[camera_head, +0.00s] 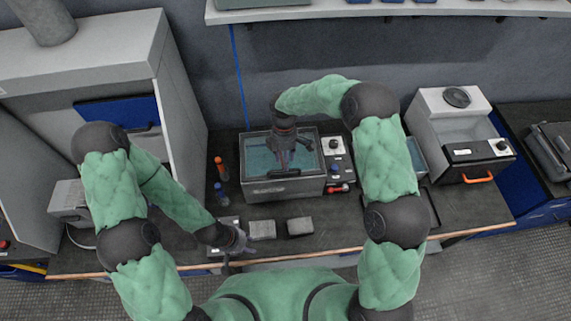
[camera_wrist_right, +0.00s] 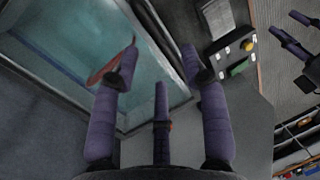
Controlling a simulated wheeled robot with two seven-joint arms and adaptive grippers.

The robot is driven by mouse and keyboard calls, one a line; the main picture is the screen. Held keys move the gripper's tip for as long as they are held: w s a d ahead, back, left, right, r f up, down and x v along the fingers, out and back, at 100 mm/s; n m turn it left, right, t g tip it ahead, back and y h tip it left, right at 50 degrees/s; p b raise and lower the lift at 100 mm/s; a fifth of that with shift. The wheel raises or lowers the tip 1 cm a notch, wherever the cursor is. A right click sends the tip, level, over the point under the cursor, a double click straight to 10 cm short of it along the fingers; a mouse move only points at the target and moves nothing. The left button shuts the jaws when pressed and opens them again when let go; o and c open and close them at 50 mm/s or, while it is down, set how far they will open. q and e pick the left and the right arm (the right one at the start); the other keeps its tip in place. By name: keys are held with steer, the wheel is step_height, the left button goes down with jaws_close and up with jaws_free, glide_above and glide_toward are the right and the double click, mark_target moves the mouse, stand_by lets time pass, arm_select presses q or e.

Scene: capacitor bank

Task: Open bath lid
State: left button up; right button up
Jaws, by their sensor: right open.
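The bath (camera_head: 262,188) is a grey metal tank on the bench, with a blue-green surface inside its rim. I cannot tell whether this surface is a clear lid or liquid. My right gripper (camera_head: 284,165) reaches down over the bath, open. In the right wrist view its spread fingers (camera_wrist_right: 158,70) are beside the bath's rim and blue-green surface (camera_wrist_right: 85,45). A thin reddish-brown handle-like piece (camera_wrist_right: 108,66) shows by the left finger, partly hidden; contact is unclear. My left gripper (camera_head: 235,241) is low at the bench's front edge, its finger opening unclear.
A control panel (camera_head: 336,157) adjoins the bath's right side. Orange and blue bottles (camera_head: 220,170) stand left of it. Two grey blocks (camera_head: 299,226) lie in front. A white machine with an orange handle (camera_head: 478,179) stands at the right. A shelf (camera_head: 390,9) hangs above.

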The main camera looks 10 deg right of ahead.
steer(key=shift+s+f, duration=0.2)
steer(key=shift+f, duration=0.65)
steer(key=shift+s+f, duration=0.15)
steer(key=shift+f, duration=0.65)
jaws_close()
